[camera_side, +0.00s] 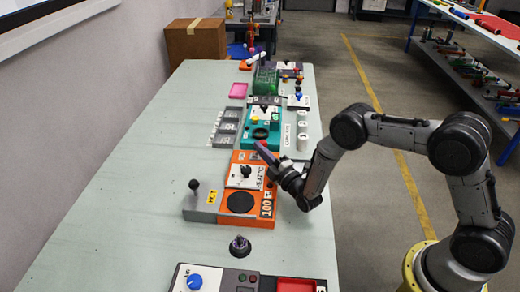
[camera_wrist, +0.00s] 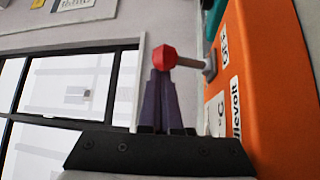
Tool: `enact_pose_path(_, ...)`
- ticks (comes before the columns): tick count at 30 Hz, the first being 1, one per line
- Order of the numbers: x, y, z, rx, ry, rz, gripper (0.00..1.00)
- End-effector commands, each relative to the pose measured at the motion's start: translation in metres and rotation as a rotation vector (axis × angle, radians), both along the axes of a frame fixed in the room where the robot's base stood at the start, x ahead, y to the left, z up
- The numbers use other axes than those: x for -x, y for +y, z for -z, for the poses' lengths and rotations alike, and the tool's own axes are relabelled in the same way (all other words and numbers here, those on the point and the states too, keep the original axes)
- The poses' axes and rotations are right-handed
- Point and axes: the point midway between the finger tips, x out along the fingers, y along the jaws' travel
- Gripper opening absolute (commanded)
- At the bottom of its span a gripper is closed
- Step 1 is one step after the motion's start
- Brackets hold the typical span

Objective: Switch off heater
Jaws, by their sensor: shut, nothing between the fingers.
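The heater is an orange box in the side view (camera_side: 264,223), with a round black plate, a white dial panel (camera_side: 244,177) and a "100" label. A grey section (camera_side: 203,205) at its left carries a "HOT" label and a dark ball-topped lever (camera_side: 194,186). My gripper (camera_side: 259,147) is shut and empty, its purple fingers at the box's far right corner. In the wrist view, my gripper (camera_wrist: 163,72) has its fingertips close to a red knob (camera_wrist: 164,57) on a grey rod from the orange box (camera_wrist: 262,80). I cannot tell whether they touch.
A black round fixture (camera_side: 239,246) is in front of the heater. The table's left side (camera_side: 130,180) is clear.

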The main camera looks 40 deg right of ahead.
Motion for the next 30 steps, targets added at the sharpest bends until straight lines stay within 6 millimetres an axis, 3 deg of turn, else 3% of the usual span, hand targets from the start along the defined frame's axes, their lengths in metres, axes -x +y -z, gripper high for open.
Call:
enact_pose_path(8,0.0,0.0,0.0,0.0,0.0,0.0,0.0)
enact_pose_path(13,0.011,0.001,0.002,0.0,0.002,0.0,0.0)
enact_pose_path(30,0.119,0.005,0.02,0.0,0.003,-0.001,0.0)
